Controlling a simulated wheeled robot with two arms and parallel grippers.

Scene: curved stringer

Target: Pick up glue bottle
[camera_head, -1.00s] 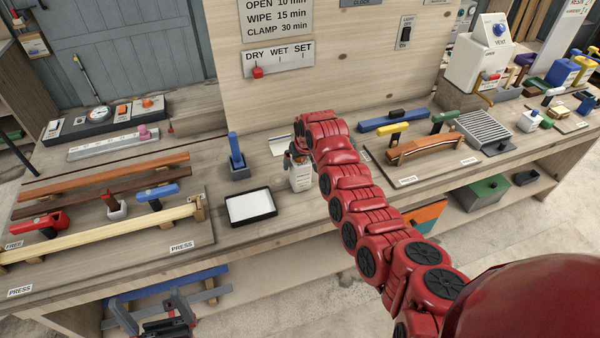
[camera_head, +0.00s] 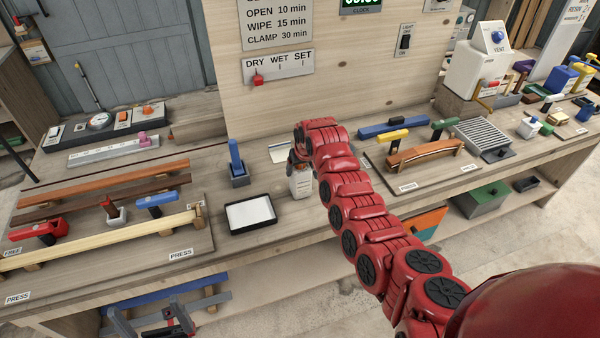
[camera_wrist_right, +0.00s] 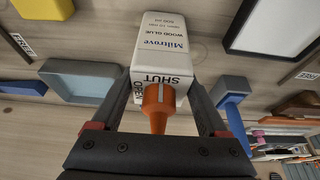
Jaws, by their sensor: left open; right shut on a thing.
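The glue bottle (camera_head: 300,184) is white with a dark-lettered label and stands upright on the bench, under my right gripper. In the right wrist view the bottle (camera_wrist_right: 165,45) shows its label and an orange nozzle (camera_wrist_right: 158,105). My right gripper (camera_head: 297,165) is shut on the bottle near its top; in the wrist view its fingers (camera_wrist_right: 165,85) lie on both sides. I cannot tell whether the base touches the bench. My left gripper (camera_head: 150,318) is open and empty, low at the bench's front left.
A black-rimmed tray (camera_head: 231,222) and a blue-handled tool in a holder (camera_head: 238,172) stand left of the bottle. A board with wooden strips (camera_head: 190,243) lies further left. A curved wooden piece (camera_head: 425,153) on a board lies to the right. The upright panel (camera_head: 330,100) rises behind.

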